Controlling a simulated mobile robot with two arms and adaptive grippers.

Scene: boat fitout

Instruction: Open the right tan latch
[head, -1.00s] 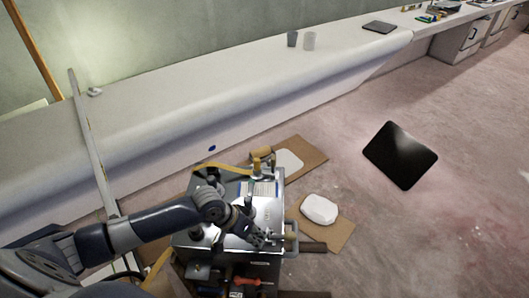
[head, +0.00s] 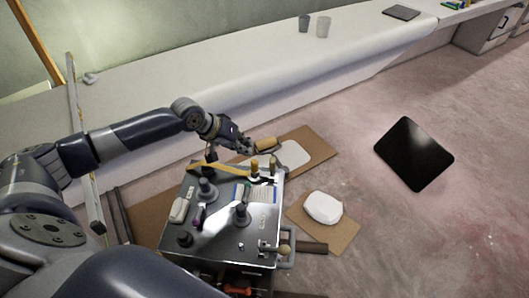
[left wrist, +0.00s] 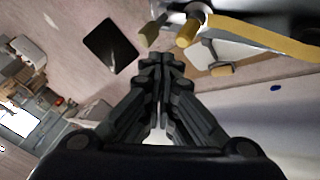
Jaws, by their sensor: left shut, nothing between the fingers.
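A metal box (head: 222,238) stands on the floor with knobs and small parts on its top. I cannot tell which is the right tan latch. My left gripper (head: 247,148) is shut and empty, above and behind the box's back edge. It touches none of these pegs. My right gripper is out of view.
A yellow strap (head: 218,170) lies along the box's back edge. Behind the box, a tan-handled tool (head: 265,144) lies near cardboard (head: 318,148). A white block (head: 323,207) rests on more cardboard at right. A black panel (head: 414,153) lies on the open floor.

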